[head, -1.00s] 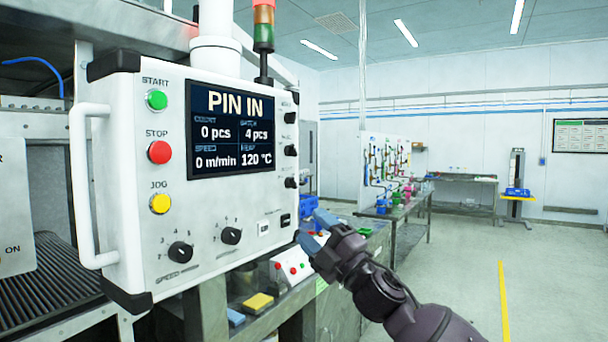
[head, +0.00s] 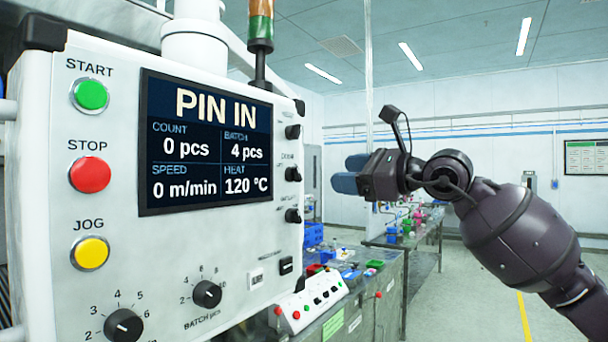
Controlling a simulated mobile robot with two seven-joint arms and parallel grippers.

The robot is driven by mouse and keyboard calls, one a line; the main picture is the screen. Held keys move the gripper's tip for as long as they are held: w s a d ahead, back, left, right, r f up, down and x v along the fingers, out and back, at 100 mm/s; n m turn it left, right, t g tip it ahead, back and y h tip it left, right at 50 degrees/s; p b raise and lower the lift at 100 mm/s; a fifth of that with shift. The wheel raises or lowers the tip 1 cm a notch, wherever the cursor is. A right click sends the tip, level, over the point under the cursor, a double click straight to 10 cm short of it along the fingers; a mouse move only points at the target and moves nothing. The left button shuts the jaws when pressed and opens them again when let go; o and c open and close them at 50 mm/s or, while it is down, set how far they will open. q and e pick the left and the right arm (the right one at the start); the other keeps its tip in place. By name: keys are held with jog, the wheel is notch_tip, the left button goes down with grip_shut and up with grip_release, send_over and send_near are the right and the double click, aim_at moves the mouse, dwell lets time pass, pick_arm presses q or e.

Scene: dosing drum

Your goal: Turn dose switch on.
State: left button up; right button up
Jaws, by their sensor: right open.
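The white control panel (head: 140,245) fills the left of the head view, with its screen (head: 205,145) reading PIN IN. Three small black switches sit in a column at its right edge: an upper one (head: 293,131), a middle one (head: 293,174) and a lower one (head: 293,215). Their labels are tiny; the one above the middle switch seems to read DOSE. I cannot tell the switch positions. My right gripper (head: 349,172) is open and empty, its blue fingertips pointing left toward the switches, apart from the panel. My left gripper is not in view.
A black rocker (head: 286,265), a batch knob (head: 207,294) and a speed knob (head: 123,325) are lower on the panel. A small button box (head: 310,300) stands on a bench below. A signal tower (head: 260,25) rises behind. Open floor lies to the right.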

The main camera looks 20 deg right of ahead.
aim_at(299, 173)
jog(key=p+x, duration=0.2)
jog(key=x, duration=0.8)
jog(key=shift+w+a, duration=0.2)
jog(key=shift+a, duration=0.1)
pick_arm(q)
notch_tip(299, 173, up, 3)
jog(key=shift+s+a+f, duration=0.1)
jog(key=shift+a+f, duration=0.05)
pick_arm(e)
jog(key=c, duration=0.9)
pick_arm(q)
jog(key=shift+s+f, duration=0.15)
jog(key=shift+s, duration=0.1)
